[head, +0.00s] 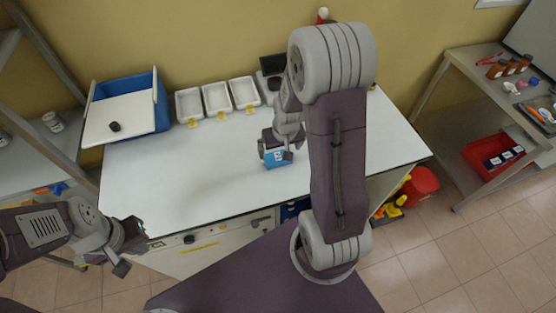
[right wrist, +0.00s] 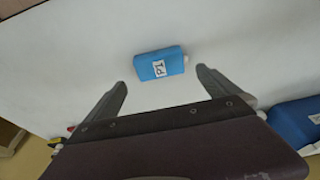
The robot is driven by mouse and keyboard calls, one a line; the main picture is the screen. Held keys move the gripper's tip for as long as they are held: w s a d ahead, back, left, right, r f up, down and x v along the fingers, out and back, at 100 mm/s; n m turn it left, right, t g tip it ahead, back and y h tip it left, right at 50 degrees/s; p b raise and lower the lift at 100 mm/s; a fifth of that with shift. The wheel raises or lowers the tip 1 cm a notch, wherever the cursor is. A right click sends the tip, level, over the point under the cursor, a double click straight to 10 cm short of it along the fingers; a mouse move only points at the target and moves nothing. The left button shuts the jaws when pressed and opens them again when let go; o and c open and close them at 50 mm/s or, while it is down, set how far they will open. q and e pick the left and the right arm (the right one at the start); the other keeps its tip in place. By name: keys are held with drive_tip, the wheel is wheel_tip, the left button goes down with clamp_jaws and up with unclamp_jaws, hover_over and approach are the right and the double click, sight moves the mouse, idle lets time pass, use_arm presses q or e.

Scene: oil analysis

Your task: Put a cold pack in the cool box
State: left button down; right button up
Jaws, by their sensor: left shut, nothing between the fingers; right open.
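The blue cold pack (head: 273,160) lies on the white worktop, with a white label and a small white cap. In the right wrist view the cold pack (right wrist: 160,64) lies beyond and between my spread fingertips, apart from both. My right gripper (head: 277,152) is open above it and hides part of it in the head view. The blue cool box (head: 162,112) stands at the worktop's back left. A white lid (head: 120,120) with a black knob covers much of it from this view; its inside is hidden. My left gripper (head: 128,258) is shut and empty, by the worktop's front left corner.
Several white trays (head: 216,97) with yellow tags stand along the back of the worktop (head: 200,170), beside a dark device (head: 272,66). The worktop's middle left is clear. A side shelf on the right holds bottles and a red crate (head: 480,150).

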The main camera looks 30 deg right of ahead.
sight(278, 156)
drive_tip(key=shift+w+f, duration=0.1)
drive_tip(key=shift+f, duration=0.6)
drive_tip(key=shift+w+f, duration=0.4)
drive_tip(key=b+x, duration=0.1)
drive_tip(key=x, duration=0.1)
drive_tip(key=b+x, duration=0.1)
drive_tip(key=x, duration=0.1)
drive_tip(key=shift+s+d+f, duration=0.15)
drive_tip(key=shift+s+f, duration=0.05)
drive_tip(key=shift+w+f, duration=0.2)
drive_tip(key=shift+f, duration=0.1)
drive_tip(key=shift+r, duration=0.1)
drive_tip(key=c, duration=1.4)
wheel_tip(278, 156, up, 5)
drive_tip(key=p, duration=0.2)
drive_tip(key=shift+p, duration=0.3)
drive_tip(key=shift+c, duration=0.2)
drive_tip(key=s+d+r+b, duration=0.1)
drive_tip(key=s+d+r, duration=0.1)
drive_tip(key=s, duration=0.3)
drive_tip(key=s+d+r+b, duration=0.2)
drive_tip(key=s+r, duration=0.2)
drive_tip(key=s, duration=0.1)
drive_tip(key=shift+s+d, duration=0.35)
drive_tip(key=shift+d, duration=0.05)
